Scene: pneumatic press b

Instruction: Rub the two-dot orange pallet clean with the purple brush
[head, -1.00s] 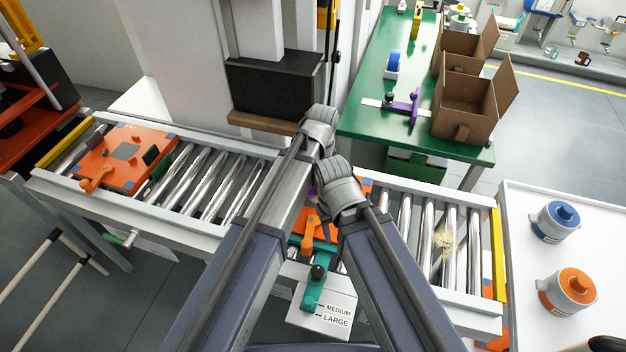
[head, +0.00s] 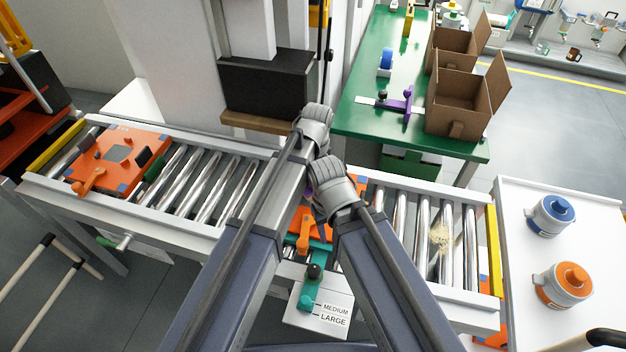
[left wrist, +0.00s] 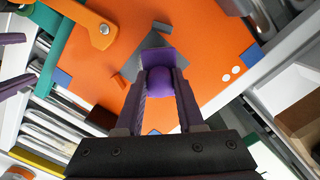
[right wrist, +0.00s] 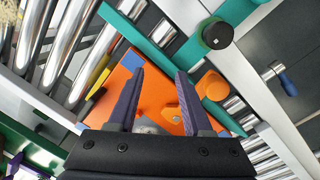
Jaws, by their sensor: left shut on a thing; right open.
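The two-dot orange pallet (left wrist: 215,40) fills much of the left wrist view, with two white dots, blue corner squares and a grey patch in its middle. My left gripper (left wrist: 160,85) is shut on the purple brush (left wrist: 160,60), held over the grey patch; whether it touches is unclear. In the head view my arms hide most of this pallet (head: 318,222), which lies on the roller conveyor. My right gripper (right wrist: 158,85) is open and empty, and the pallet (right wrist: 150,92) shows between and beyond its fingers.
A teal clamp with a black knob (head: 313,271) and an orange lever (head: 303,243) sit at the conveyor's front side. Another orange pallet (head: 103,171) lies at the conveyor's left end. A green table (head: 363,120) with open cardboard boxes (head: 455,108) stands behind.

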